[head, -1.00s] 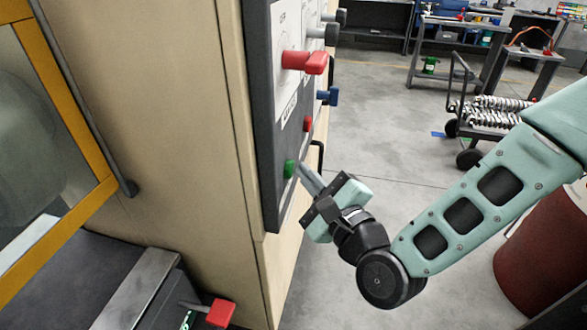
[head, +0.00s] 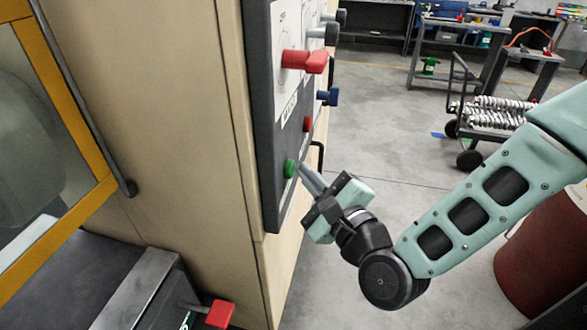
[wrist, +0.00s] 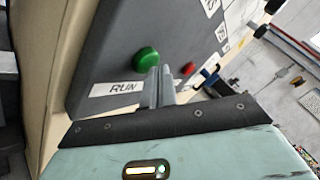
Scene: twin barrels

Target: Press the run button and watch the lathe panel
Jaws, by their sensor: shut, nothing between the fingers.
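The green run button (head: 289,168) sits low on the dark lathe panel (head: 266,130). In the wrist view the green button (wrist: 146,59) is beside a white label (wrist: 117,88) reading RUN. My gripper (head: 301,166) is shut and empty, its fingertips pointing at the panel just right of the green button. In the wrist view my fingertips (wrist: 160,70) overlap the button's lower right edge; whether they touch it I cannot tell. A red button (head: 307,124) is above the green one.
A large red handle (head: 304,60) and a blue knob (head: 328,96) stick out of the panel higher up. A red-handled lever (head: 220,313) is at the lower left. A red barrel (head: 540,255) stands at right.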

